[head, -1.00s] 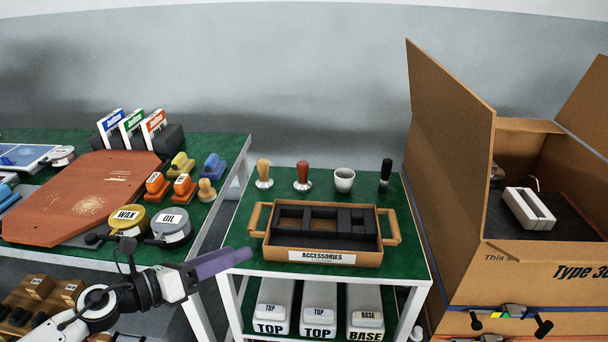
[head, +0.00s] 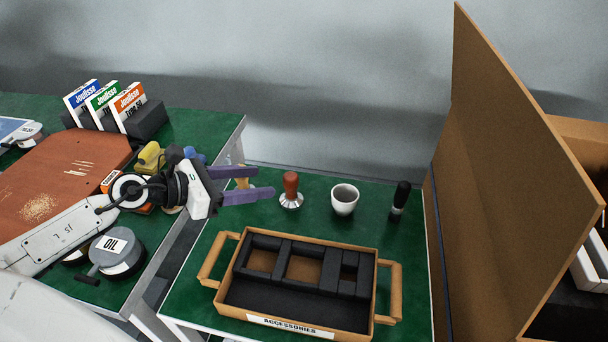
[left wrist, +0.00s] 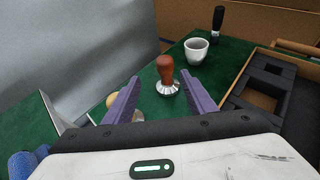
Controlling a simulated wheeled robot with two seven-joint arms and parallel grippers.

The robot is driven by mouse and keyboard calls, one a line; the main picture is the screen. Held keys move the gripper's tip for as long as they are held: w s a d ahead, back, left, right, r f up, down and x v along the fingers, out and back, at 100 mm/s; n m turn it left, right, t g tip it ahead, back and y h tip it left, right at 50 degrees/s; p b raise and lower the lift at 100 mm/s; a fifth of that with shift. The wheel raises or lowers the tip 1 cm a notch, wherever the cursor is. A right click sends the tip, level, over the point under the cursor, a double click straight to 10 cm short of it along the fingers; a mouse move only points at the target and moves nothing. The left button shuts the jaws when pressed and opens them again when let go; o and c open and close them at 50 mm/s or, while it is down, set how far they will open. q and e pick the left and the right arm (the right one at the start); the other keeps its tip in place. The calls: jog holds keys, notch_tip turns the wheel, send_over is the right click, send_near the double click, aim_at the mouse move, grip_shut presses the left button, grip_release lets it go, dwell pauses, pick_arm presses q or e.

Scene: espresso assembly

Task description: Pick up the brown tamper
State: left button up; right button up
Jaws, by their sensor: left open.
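The brown tamper (head: 291,187), with a reddish-brown handle and a metal base, stands upright on the green table between a light wooden-handled tamper and a white cup (head: 345,199). My left gripper (head: 266,185) is open and empty, with purple fingers pointing right toward the brown tamper, just short of it. In the left wrist view the brown tamper (left wrist: 166,75) shows ahead, between the lines of the two fingers (left wrist: 155,92). The light tamper (head: 242,178) is partly hidden behind the left gripper. My right gripper is not in view.
The accessories tray (head: 385,290), with black foam compartments, lies in front of the tamper. A black-handled tool (head: 401,196) stands right of the cup. A tall cardboard flap (head: 510,170) bounds the right side. The OIL tin (head: 117,252) sits on the left table.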

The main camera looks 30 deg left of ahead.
aim_at(284, 182)
pick_arm(q)
jog(key=x, duration=0.3)
jog(key=shift+w+d, duration=0.1)
jog(key=shift+d, duration=0.2)
jog(key=p+x, duration=0.1)
jog(key=x, duration=0.4)
jog(key=shift+d+f, duration=0.1)
jog(key=shift+d, duration=0.2)
jog(key=shift+w+d+f, duration=0.15)
jog(key=shift+w, duration=0.15)
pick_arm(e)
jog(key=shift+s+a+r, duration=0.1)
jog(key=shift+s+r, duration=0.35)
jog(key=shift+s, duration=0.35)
pick_arm(q)
jog(key=shift+c, duration=0.2)
grip_shut()
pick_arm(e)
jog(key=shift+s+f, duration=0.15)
